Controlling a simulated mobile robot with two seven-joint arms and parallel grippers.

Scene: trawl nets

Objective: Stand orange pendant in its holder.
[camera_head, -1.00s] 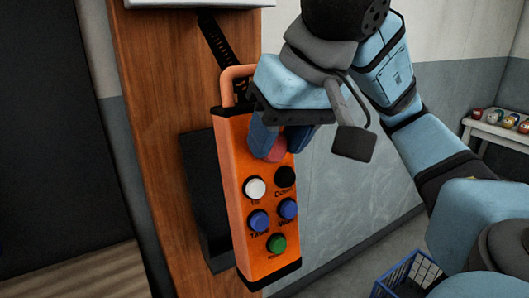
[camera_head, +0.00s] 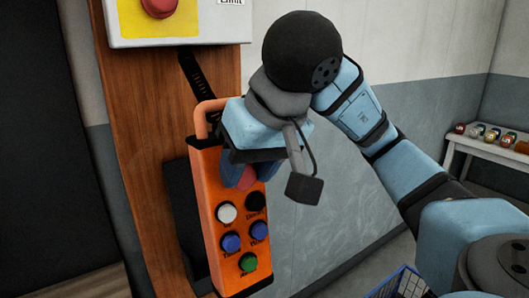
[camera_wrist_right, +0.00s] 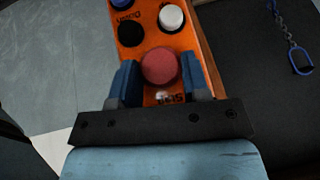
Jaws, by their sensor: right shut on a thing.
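The orange pendant (camera_head: 213,222) hangs roughly upright, with black end bands and white, black, blue and green buttons. My right gripper (camera_head: 240,178) is shut on its upper part, below the loop handle. In the right wrist view, the blue fingers (camera_wrist_right: 158,64) sit on either side of the pendant's red button (camera_wrist_right: 159,66). The dark holder (camera_head: 181,205) is on the wooden post, just behind and left of the pendant. The pendant covers much of it, so I cannot tell whether they touch. My left gripper is not in view.
A grey and yellow box with a red button (camera_head: 159,6) is above on the post (camera_head: 130,110). A black strap (camera_head: 190,75) hangs below it. A blue basket (camera_head: 402,284) is on the floor at lower right. A white bench (camera_head: 480,147) with small items stands right.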

